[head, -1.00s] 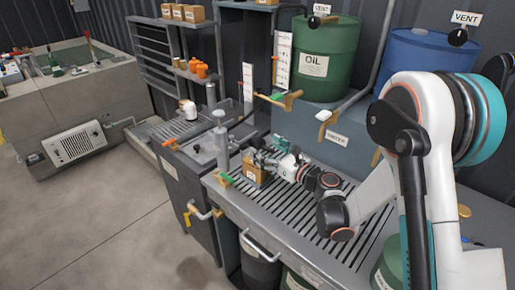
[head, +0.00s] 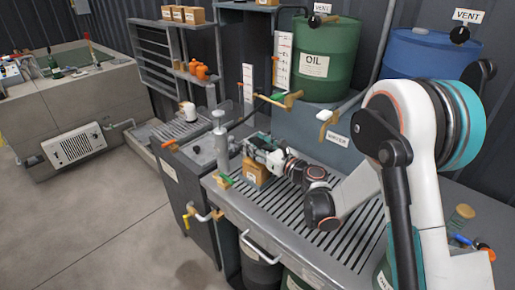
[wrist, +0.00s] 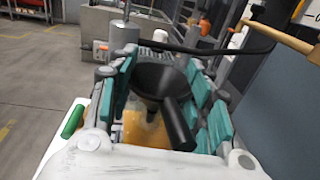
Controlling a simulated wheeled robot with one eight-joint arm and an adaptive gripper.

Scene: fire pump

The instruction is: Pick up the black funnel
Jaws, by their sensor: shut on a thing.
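In the head view my gripper (head: 258,146) is over a small cardboard box (head: 256,173) on the slatted bench. The funnel is too small and covered to make out clearly there. Under the funnel in the wrist view an orange-brown box (wrist: 140,130) shows, with something clear beside the spout.
The slatted bench (head: 335,240) is mostly clear to the right of the box.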

